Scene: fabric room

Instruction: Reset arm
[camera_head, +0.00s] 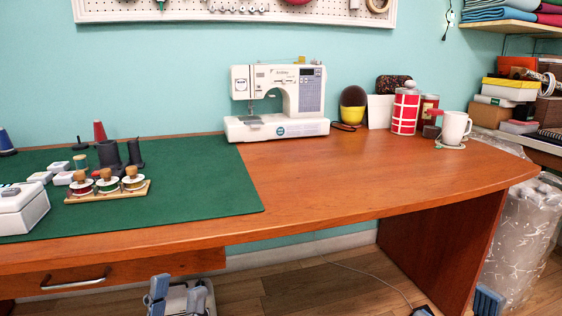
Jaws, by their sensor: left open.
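My left gripper (177,290) is at the bottom edge, below the front edge of the wooden table (340,185). Its two grey-blue fingers stand apart with nothing between them. A grey-blue ribbed piece (487,301) at the bottom right looks like part of my right gripper; too little of it shows to tell its opening. Both are below the tabletop and apart from the objects on it.
A green mat (205,185) holds a wooden thread holder (110,193), spools and a white box (22,208). A sewing machine (278,102), red-and-white canister (405,110) and white mug (455,128) stand behind. The table's front right is clear. A drawer handle (76,281) sticks out.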

